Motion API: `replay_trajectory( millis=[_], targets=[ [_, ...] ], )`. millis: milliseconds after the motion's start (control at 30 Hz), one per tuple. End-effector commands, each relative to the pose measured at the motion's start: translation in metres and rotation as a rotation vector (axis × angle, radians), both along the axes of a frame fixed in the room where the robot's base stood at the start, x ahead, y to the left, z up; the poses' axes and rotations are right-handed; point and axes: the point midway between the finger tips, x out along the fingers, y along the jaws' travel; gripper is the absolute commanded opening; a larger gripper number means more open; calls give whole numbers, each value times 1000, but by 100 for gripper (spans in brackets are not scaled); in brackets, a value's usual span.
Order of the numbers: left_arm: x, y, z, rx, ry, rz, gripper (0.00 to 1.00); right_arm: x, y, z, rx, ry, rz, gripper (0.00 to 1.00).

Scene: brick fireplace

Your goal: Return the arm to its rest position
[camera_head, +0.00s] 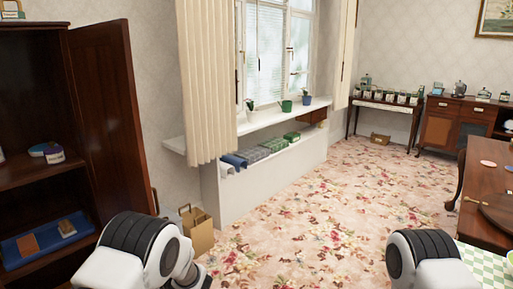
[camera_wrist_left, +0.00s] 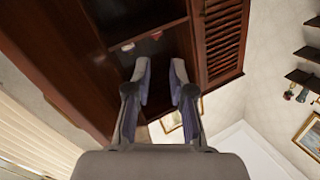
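My left gripper (camera_wrist_left: 160,66) shows in the left wrist view, its two fingers apart with a clear gap between them. The gap is empty. Beyond the fingers is the dark wooden cabinet (camera_wrist_left: 85,50), seen tilted. In the head view only a link of my left arm (camera_head: 145,247) shows at the lower left, in front of the cabinet. A link of my right arm (camera_head: 424,258) shows at the lower right. Neither gripper is visible in the head view.
The cabinet's open door (camera_head: 108,110) stands close to my left arm. A blue tray (camera_head: 45,243) lies on its lower shelf. A paper bag (camera_head: 197,232) stands on the floor. A wooden table (camera_head: 485,195) is at the right. The floral carpet (camera_head: 330,200) between is clear.

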Motion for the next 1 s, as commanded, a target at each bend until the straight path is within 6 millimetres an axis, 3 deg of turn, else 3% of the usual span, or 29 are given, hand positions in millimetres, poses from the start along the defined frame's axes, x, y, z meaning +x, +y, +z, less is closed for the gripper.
replay_trajectory(
  millis=[100,267,367,500,600,733,800,1000],
  targets=[
    [-23,25,-34,7,156,-104,22,0,0,12,0,1,0,40],
    [-73,39,-101,-91,402,-319,22,0,0,23,0,1,0,40],
    [-130,31,-151,-249,585,-474,22,0,0,29,0,1,0,40],
    [-240,-9,-201,-580,840,-656,22,0,0,34,0,1,0,40],
    [-315,-45,-211,-820,988,-732,22,0,0,33,0,1,0,40],
    [-381,-80,-205,-1042,1120,-771,22,0,0,33,0,1,0,40],
    [-395,-91,-205,-1127,1142,-758,22,0,0,33,0,1,0,40],
    [-396,-90,-205,-1155,1118,-712,22,0,0,33,0,1,0,40]
  ],
)
